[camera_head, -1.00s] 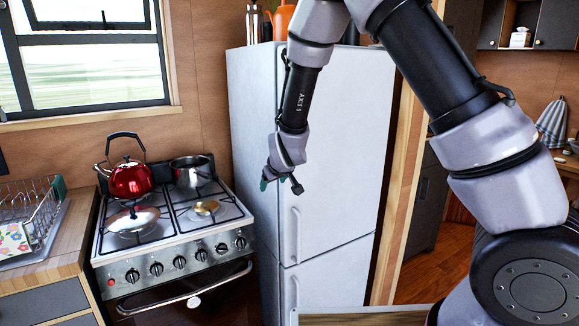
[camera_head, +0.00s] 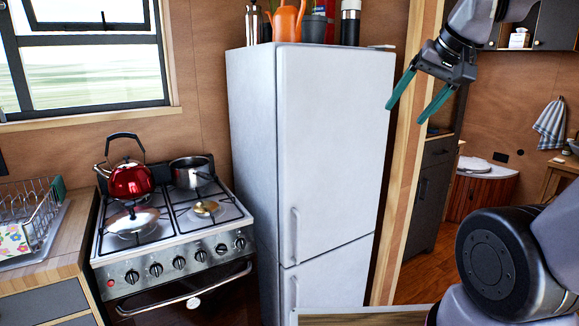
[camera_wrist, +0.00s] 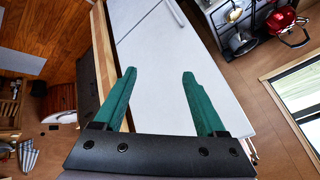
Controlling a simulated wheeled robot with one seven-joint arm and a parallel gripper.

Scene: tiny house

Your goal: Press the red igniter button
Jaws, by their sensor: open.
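The red igniter button (camera_head: 110,283) is a small red dot at the left end of the stove's front control panel, left of a row of black knobs. The stove (camera_head: 175,262) stands at the left of the head view, and its top also shows at the upper right of the wrist view (camera_wrist: 222,14). My gripper (camera_head: 408,112) is open and empty, with two green fingers, raised at the upper right in front of the wooden door post. It is far from the button. In the wrist view its fingers (camera_wrist: 159,72) are spread apart over the fridge.
A white fridge (camera_head: 320,150) stands between the stove and my gripper, with an orange watering can (camera_head: 287,22) on top. A red kettle (camera_head: 130,180) and a pot (camera_head: 191,172) sit on the stove. A dish rack (camera_head: 30,215) stands on the left counter.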

